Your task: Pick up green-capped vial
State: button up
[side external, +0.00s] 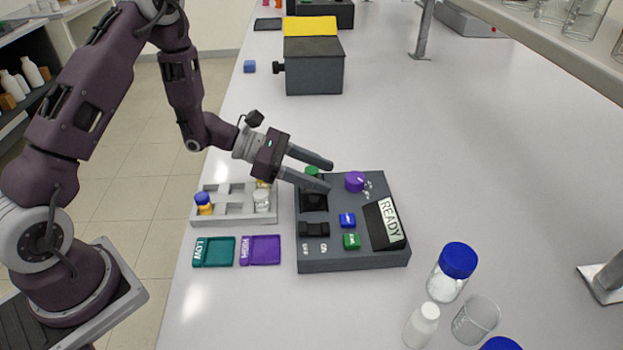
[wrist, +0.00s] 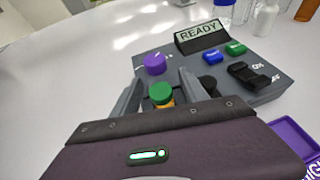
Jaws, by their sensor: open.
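The green-capped vial (wrist: 161,94) shows in the wrist view between the two fingers of my gripper (wrist: 160,92), with a yellow-orange body just below its cap. In the side view only its green cap (side external: 312,171) shows, at the back left part of the dark rig; the near finger hides the rest. My gripper (side external: 330,176) is open and reaches in from the left with its fingers on either side of the cap. I cannot tell whether a finger touches it.
The dark rig has a purple knob (side external: 355,181), blue and green buttons and a READY display (side external: 389,221). A grey rack (side external: 234,218) with other vials stands left of it. Teal LOW (side external: 214,252) and purple HIGH (side external: 260,250) trays lie in front. Glassware, including a blue-capped bottle (side external: 446,285), stands front right.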

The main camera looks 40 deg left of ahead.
jog(key=shift+w+d+f, duration=0.25)
jog(key=shift+w+d, duration=0.1)
jog(key=shift+d, duration=0.15)
grip_shut()
